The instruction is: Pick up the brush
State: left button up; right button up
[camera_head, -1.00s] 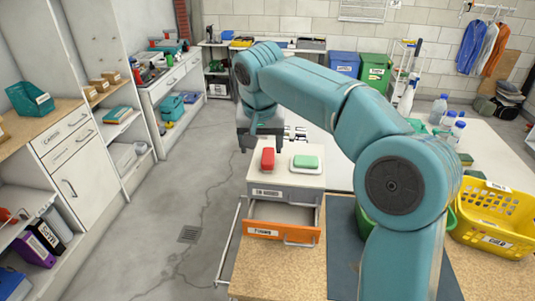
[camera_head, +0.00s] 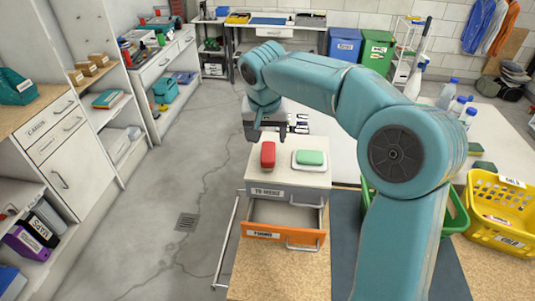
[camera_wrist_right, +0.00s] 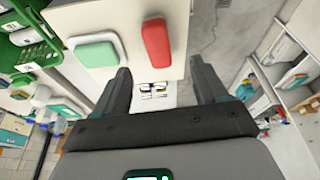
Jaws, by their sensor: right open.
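I cannot make out a brush for certain. A red block-shaped object (camera_head: 268,154) lies on top of a small grey drawer unit (camera_head: 263,180); the red object also shows in the wrist view (camera_wrist_right: 156,43). Beside it is a green pad (camera_head: 311,157) on a white dish, also in the wrist view (camera_wrist_right: 95,52). My right gripper (camera_head: 298,125) is open at the far side of the unit, apart from the red and green objects. Its two dark fingers (camera_wrist_right: 161,70) stand wide apart, with small shiny metal pieces (camera_wrist_right: 153,90) visible between them. My left gripper is not in view.
The unit's orange-fronted drawer (camera_head: 275,235) is pulled open. A green basket (camera_head: 455,212) and a yellow basket (camera_head: 500,212) stand on the right. Bottles (camera_head: 460,105) stand behind them. Shelving lines the left, with open floor (camera_head: 170,200) between.

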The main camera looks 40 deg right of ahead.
aim_at(268, 152)
jog(key=x, duration=0.3)
jog(key=shift+w+d+f, duration=0.15)
jog(key=shift+d+f, duration=0.15)
jog(key=shift+d, duration=0.1)
jog(key=shift+w+f, duration=0.2)
jog(key=shift+f, duration=0.15)
jog(key=shift+a+f, duration=0.1)
jog(key=shift+s+f+p, duration=0.15)
jog(key=shift+f+p, duration=0.2)
jog(key=shift+p, duration=0.2)
jog(key=x, duration=0.2)
jog(key=d+x, duration=0.1)
jog(key=x, duration=0.1)
jog(key=shift+p, duration=0.4)
jog(key=shift+w+f, duration=0.15)
jog(key=shift+w, duration=0.1)
jog(key=shift+s+a+r, duration=0.25)
jog(key=shift+a, duration=0.05)
jog(key=c, duration=0.6)
jog(key=shift+d+f, duration=0.1)
jog(key=shift+d, duration=0.1)
jog(key=c, duration=0.4)
jog(key=shift+w, duration=0.1)
jog(key=shift+c, duration=0.8)
jog(key=shift+a, duration=0.15)
